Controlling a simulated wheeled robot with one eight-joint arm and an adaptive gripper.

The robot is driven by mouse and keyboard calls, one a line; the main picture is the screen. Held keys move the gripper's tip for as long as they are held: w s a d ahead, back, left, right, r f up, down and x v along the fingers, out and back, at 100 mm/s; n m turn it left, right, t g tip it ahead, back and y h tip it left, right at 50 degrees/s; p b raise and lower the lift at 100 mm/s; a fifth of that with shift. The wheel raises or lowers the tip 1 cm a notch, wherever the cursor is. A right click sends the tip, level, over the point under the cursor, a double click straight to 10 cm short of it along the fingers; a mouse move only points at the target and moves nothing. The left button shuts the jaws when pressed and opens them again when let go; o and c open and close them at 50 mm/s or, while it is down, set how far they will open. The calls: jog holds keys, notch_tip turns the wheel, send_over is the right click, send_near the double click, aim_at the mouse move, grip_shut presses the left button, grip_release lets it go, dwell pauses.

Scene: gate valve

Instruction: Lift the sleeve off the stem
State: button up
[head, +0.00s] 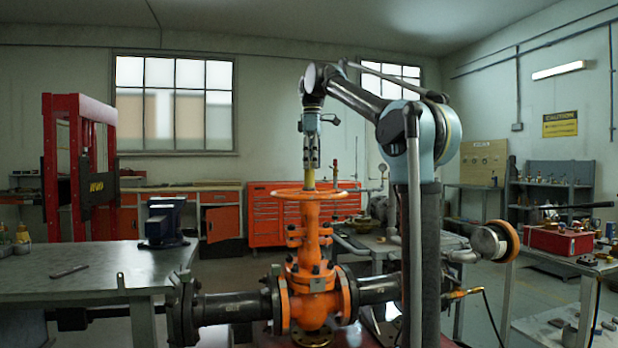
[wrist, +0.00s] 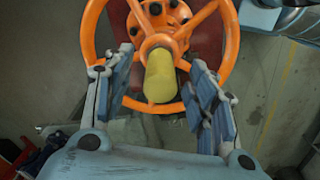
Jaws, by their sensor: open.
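The yellow sleeve (wrist: 160,78) stands at the hub of the orange handwheel (wrist: 228,40) in the wrist view. It also shows in the head view (head: 310,179) as a short upright yellow piece above the wheel. The stem is hidden inside or under it. My gripper (wrist: 158,88) is open, with one finger on each side of the sleeve and a visible gap on both sides. In the head view my gripper (head: 311,160) points straight down over the sleeve. The orange gate valve (head: 312,255) stands below the wheel.
Dark pipes (head: 230,307) run from both sides of the valve. A metal workbench (head: 90,270) with a blue vise (head: 164,225) is at the left. A red tool cabinet (head: 265,215) stands behind. The wheel's rim and spokes surround the sleeve closely.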

aim_at(311, 176)
jog(key=shift+a+f, duration=0.15)
jog(key=shift+f, duration=1.2)
jog(key=shift+a+f, duration=0.1)
jog(key=shift+f, duration=1.2)
jog(key=shift+c, duration=0.2)
jog(key=c, duration=1.1)
